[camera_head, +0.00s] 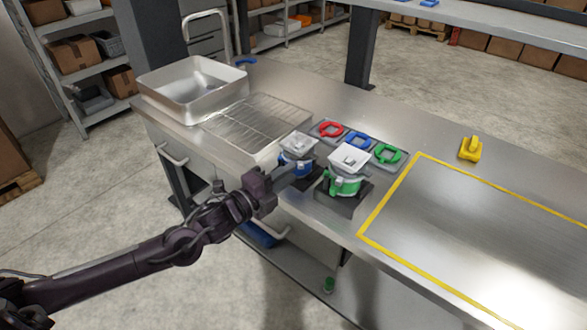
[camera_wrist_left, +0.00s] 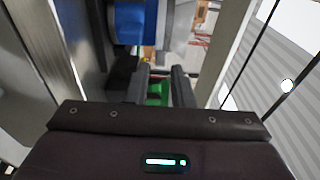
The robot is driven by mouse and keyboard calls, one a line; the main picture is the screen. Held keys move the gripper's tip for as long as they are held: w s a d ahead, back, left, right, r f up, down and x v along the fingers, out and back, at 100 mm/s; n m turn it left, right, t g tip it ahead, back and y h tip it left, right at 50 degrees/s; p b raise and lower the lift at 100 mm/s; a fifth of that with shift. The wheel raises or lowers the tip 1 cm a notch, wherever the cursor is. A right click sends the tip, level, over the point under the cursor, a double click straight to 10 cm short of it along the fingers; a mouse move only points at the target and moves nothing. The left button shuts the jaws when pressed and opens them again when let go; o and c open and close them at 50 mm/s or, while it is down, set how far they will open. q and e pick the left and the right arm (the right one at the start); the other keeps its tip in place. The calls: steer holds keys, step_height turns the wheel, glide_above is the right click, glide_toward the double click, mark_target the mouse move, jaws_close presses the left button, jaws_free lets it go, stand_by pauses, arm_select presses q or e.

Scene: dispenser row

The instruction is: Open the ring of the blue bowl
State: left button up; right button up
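The blue bowl (camera_head: 298,169) stands on a dark base at the front edge of the metal counter, with a pale square top above it. My left gripper (camera_head: 304,180) reaches in from the left, low in front of the blue bowl. In the left wrist view its two dark fingers (camera_wrist_left: 161,76) stand apart, with a green thing showing in the gap. A blue part (camera_wrist_left: 134,23) shows at the top, beyond the fingers. I cannot tell whether a finger touches the blue bowl, and its ring is not clear. My right gripper is out of view.
A similar green bowl (camera_head: 345,184) stands close to the right. Behind are red (camera_head: 331,129), blue (camera_head: 357,140) and green (camera_head: 388,154) rings in trays. A wire rack (camera_head: 250,122), metal basin (camera_head: 157,87) and yellow object (camera_head: 470,149) are on the counter. The yellow-outlined area is clear.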

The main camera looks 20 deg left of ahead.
mark_target(302, 168)
arm_select(q)
steer(key=shift+x, duration=1.4)
steer(key=shift+c, duration=0.4)
jaws_close()
steer(key=shift+d+n+t+y, duration=0.3)
steer(key=shift+n+y, duration=0.2)
steer(key=shift+y, duration=0.1)
steer(key=shift+w+d+n+t+y, duration=0.1)
steer(key=shift+d+n+t+y, duration=0.15)
steer(key=shift+y, duration=0.25)
steer(key=shift+w+d+n+t+y, duration=0.1)
steer(key=shift+n+t+y, duration=0.05)
steer(key=shift+n+y, duration=0.3)
steer(key=shift+o, duration=0.4)
jaws_free()
steer(key=shift+s, duration=0.1)
